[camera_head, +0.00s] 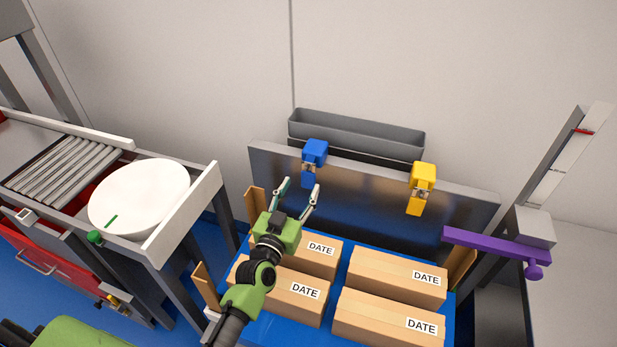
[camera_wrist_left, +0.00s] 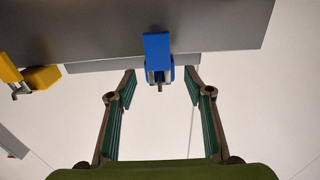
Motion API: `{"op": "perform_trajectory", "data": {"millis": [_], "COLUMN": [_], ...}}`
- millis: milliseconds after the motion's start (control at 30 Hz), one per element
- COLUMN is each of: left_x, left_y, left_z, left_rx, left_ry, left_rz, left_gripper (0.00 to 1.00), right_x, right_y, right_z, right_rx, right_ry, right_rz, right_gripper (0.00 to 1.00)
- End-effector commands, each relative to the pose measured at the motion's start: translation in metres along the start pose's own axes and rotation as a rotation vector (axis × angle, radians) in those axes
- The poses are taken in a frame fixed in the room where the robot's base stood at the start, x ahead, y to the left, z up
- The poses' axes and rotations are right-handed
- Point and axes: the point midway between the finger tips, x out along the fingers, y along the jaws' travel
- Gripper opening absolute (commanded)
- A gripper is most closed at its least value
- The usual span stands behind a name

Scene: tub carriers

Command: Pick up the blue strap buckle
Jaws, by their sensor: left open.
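The blue strap buckle (camera_head: 315,152) hangs at the upper edge of the grey back panel (camera_head: 365,195), left of the yellow buckle (camera_head: 422,178). In the left wrist view the blue buckle (camera_wrist_left: 157,52) lies ahead, between the two fingertips in the picture. My left gripper (camera_head: 299,190) is open and empty, just below and in front of the blue buckle. It also shows open in the left wrist view (camera_wrist_left: 161,80). I see no clear contact between fingers and buckle. My right gripper is not in view.
Several cardboard boxes (camera_head: 396,276) marked DATE lie on a blue surface (camera_head: 337,282) below the panel. A grey trough (camera_head: 355,130) is behind the panel. A purple bar (camera_head: 497,246) juts out at right. A roller conveyor (camera_head: 65,172) and white round lid (camera_head: 138,193) are at left.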

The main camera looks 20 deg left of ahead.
Motion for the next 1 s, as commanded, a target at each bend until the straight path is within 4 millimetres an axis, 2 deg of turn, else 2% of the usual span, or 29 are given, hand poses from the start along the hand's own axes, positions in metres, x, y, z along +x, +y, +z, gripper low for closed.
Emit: {"op": "perform_trajectory", "data": {"millis": [333,633,667,800,833,1000], "left_x": [0.045,0.051,0.051,0.051,0.051,0.051], "left_y": [0.003,0.002,0.002,0.002,0.002,0.002], "left_z": [-0.004,-0.004,-0.004,-0.004,-0.004,-0.004], "left_rx": [0.0,0.0,0.0,0.0,0.0,0.0], "left_ry": [0.001,0.0,0.0,0.0,0.0,0.0], "left_rz": [0.001,0.0,0.001,0.001,0.001,0.0], "left_gripper": [0.47,0.47,0.45,0.08,0.05,0.05], "right_x": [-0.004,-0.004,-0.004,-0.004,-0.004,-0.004], "right_y": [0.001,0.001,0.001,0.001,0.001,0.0], "right_z": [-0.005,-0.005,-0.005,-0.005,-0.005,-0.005], "right_rx": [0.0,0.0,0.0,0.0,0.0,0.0], "right_ry": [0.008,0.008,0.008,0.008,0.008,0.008], "right_rz": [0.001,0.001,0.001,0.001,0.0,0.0], "right_gripper": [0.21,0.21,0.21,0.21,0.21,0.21]}}
